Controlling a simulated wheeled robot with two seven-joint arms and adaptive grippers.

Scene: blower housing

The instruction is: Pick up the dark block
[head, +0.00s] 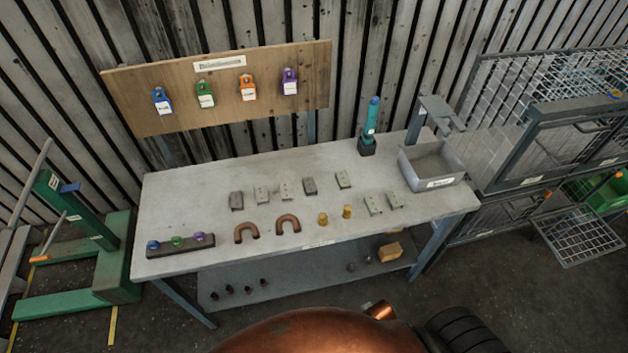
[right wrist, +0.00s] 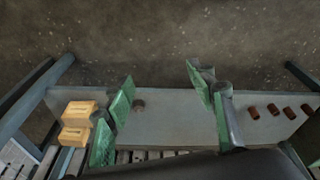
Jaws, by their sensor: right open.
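Several small blocks lie on the grey workbench (head: 190,185) in the head view. Two look darker: one dark block (head: 236,201) at the left of the row and another (head: 310,186) near its middle. A long dark bar (head: 180,244) with blue, green and purple knobs lies at the front left. I cannot tell which one the task means. My right gripper (right wrist: 160,80) shows in the right wrist view with its green fingers wide apart and nothing between them. Beyond them are a grey shelf and the floor. Neither gripper shows in the head view.
Two copper U-bends (head: 246,232) and two brass cylinders (head: 347,211) lie near the bench's front edge. A grey bin (head: 432,168) and a teal bottle (head: 372,117) stand to the right. Yellowish blocks (right wrist: 80,109) and dark cylinders (right wrist: 273,110) lie on the lower shelf.

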